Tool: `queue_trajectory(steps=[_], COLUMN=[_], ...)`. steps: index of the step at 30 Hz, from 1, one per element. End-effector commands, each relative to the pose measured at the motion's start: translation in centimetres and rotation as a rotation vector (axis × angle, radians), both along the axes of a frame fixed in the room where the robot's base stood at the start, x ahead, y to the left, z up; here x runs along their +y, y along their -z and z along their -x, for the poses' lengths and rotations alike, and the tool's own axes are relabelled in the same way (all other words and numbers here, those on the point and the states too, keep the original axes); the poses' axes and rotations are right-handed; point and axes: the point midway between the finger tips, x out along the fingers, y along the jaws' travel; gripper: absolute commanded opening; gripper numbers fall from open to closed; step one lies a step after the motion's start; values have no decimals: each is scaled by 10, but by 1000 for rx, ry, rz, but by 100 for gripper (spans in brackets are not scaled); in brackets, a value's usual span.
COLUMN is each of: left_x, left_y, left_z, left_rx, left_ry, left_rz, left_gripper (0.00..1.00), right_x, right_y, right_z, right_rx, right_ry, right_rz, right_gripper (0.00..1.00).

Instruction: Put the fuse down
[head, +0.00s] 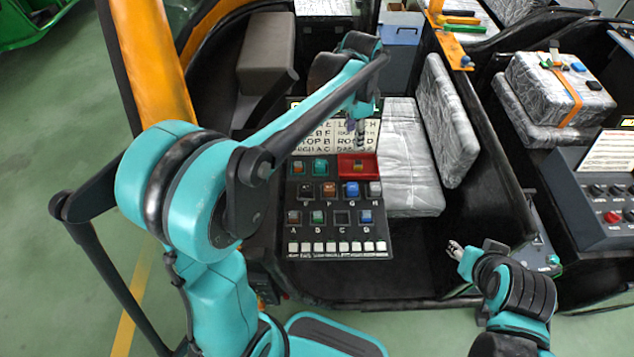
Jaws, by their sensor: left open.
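The black fuse panel (333,255) stands tilted in the middle, with rows of small coloured pieces in sockets. A red holder (371,171) sits at its upper right, and a small yellow and blue piece, seemingly the fuse (352,163), lies in it. My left gripper (359,141) is open, pointing down just above the red holder. I see no fuse between its fingers. One socket, above the letter C (342,218), looks dark and empty. My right gripper (455,249) is low at the right, away from the panel; its fingers are too small to judge.
A lettered card (310,135) stands behind the panel, partly hidden by my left arm. A grey patterned seat (410,150) is to its right. Another vehicle with a strapped box (545,85) and a control panel (610,205) stands at right. Green floor (50,130) is clear at left.

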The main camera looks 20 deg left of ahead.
Motion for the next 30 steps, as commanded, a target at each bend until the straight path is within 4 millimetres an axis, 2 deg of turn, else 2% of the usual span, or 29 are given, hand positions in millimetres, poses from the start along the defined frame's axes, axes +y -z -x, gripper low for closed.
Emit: queue_trajectory(steps=[1,8,13,18,24,30], left_x=[4,19,27,34,38,39], left_y=[-8,-25,-21,-5,14,18], left_z=[18,87,138,181,207,213], left_rx=[-31,-176,-279,-370,-435,-450], left_ry=[-57,-337,-536,-716,-846,-881], left_rz=[10,80,156,243,319,340], left_gripper=[42,42,42,42,42,42], right_x=[0,0,0,0,0,0], right_y=[0,0,0,0,0,0], right_z=[0,0,0,0,0,0], right_rx=[0,0,0,0,0,0], right_ry=[0,0,0,0,0,0], right_rz=[0,0,0,0,0,0], right_gripper=[40,40,40,40,40,40])
